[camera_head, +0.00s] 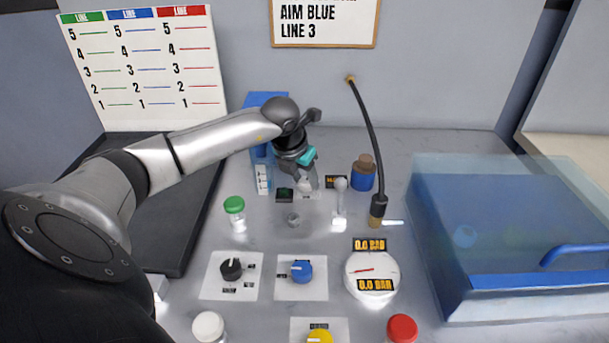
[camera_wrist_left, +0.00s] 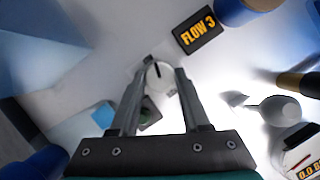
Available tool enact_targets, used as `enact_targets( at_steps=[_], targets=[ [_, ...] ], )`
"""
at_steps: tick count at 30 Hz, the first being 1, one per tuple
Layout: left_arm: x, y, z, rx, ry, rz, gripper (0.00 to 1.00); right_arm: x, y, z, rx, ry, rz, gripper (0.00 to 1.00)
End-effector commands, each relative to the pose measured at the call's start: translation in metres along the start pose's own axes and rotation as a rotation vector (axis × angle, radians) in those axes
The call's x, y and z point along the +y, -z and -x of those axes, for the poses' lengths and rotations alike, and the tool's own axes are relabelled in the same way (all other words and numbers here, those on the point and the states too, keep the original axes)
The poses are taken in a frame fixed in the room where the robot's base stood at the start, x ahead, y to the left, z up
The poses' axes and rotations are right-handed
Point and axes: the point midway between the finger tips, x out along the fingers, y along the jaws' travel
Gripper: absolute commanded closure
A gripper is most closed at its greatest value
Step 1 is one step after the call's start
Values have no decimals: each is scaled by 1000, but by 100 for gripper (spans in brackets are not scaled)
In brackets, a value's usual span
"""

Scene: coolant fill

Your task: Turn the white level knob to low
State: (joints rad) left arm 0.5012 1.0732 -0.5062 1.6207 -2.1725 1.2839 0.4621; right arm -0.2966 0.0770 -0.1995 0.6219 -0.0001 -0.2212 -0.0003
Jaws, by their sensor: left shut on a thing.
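The white level knob (camera_head: 305,186) is at the back middle of the bench in the head view, mostly hidden by my left gripper (camera_head: 306,177). In the left wrist view the knob (camera_wrist_left: 160,75) shows as a white disc with a dark pointer line. The two fingers of the left gripper (camera_wrist_left: 164,80) are on either side of the knob, shut on it. The markings around the knob are too small or hidden to read. My right gripper is not in view.
A FLOW 3 display (camera_wrist_left: 198,30) is beside the knob. A white lever (camera_head: 340,200), a blue bottle (camera_head: 363,178) and a hanging black hose (camera_head: 373,150) are to the right. A green-capped jar (camera_head: 235,213) and black (camera_head: 231,269) and blue (camera_head: 301,271) knobs are nearer.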

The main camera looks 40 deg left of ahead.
Motion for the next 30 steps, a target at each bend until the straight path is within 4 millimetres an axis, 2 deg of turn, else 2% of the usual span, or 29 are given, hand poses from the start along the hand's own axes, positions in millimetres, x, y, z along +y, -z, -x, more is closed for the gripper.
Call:
enact_targets(
  at_steps=[12, 29, 30],
  targets=[
    [-2, -1, 0, -1, -84, 204, 100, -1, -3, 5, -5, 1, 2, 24],
    [-2, 0, 0, 0, -100, 241, 100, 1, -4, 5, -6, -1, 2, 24],
    [-2, 0, 0, 0, -99, 241, 51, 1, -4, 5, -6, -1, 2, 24]
  ],
)
